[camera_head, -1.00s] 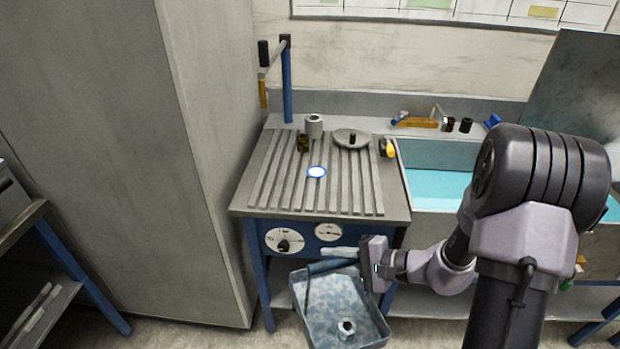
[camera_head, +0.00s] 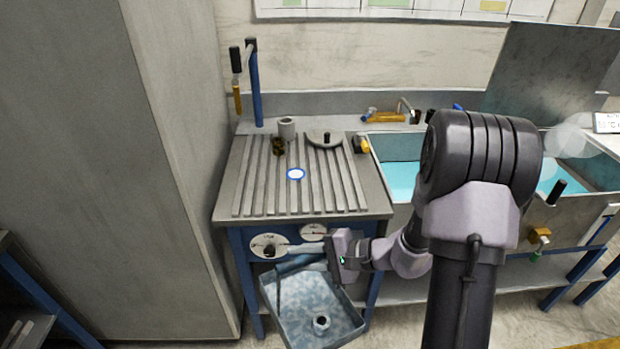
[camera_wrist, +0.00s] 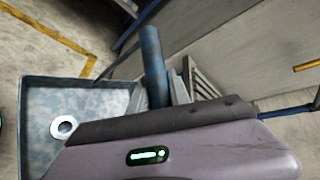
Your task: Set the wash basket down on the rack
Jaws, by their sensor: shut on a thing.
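The wash basket (camera_head: 288,312) is a shallow blue-grey tray with a mottled inside and a bar handle (camera_head: 297,263). My gripper (camera_head: 326,259) is shut on the handle, and the basket hangs low in front of the bench, below its top. A small pale ring-shaped part (camera_head: 321,321) lies inside. In the wrist view the basket (camera_wrist: 92,84) is at left and the blue handle (camera_wrist: 152,55) rises beside the jaws. The slatted rack (camera_head: 254,190) tops the bench, above and behind the basket, with a blue-rimmed white disc (camera_head: 296,174) on it.
A sink with blue liquid (camera_head: 399,180) adjoins at right; a tall cabinet (camera_head: 170,150) stands left.

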